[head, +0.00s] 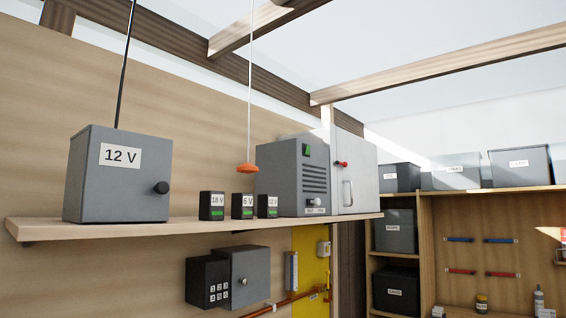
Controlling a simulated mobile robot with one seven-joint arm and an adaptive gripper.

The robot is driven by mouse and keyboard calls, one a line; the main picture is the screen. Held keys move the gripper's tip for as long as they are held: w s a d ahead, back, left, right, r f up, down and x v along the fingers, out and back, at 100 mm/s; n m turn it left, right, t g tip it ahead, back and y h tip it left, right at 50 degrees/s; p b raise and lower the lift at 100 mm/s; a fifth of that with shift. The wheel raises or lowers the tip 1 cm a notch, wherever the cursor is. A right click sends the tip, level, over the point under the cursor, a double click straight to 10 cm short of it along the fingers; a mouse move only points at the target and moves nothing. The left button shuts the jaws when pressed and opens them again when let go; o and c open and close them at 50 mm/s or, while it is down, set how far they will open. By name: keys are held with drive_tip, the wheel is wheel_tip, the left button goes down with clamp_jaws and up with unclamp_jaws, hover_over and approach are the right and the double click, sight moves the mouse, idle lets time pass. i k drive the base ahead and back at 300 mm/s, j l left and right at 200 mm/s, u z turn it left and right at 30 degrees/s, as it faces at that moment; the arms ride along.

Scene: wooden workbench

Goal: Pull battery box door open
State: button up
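A grey box labelled "12 V" (118,178) stands on the left of a wooden shelf, its door with a round black knob (161,188) facing out. The door looks shut, and a black cable rises from the box top. I take this for the battery box, though no label says so. Small black batteries marked 18 V (212,206), 6 V (242,206) and 12 V (267,206) stand on the shelf to its right. My gripper is not in view.
A grey vented unit (290,175) and a light grey cabinet with a red knob (357,172) stand at the shelf's right. An orange pull handle (247,168) hangs on a cord before the batteries. Below are a keypad box (207,282) and a grey knobbed box (249,262).

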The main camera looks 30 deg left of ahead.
sight(129, 176)
drive_tip(key=u, duration=2.2)
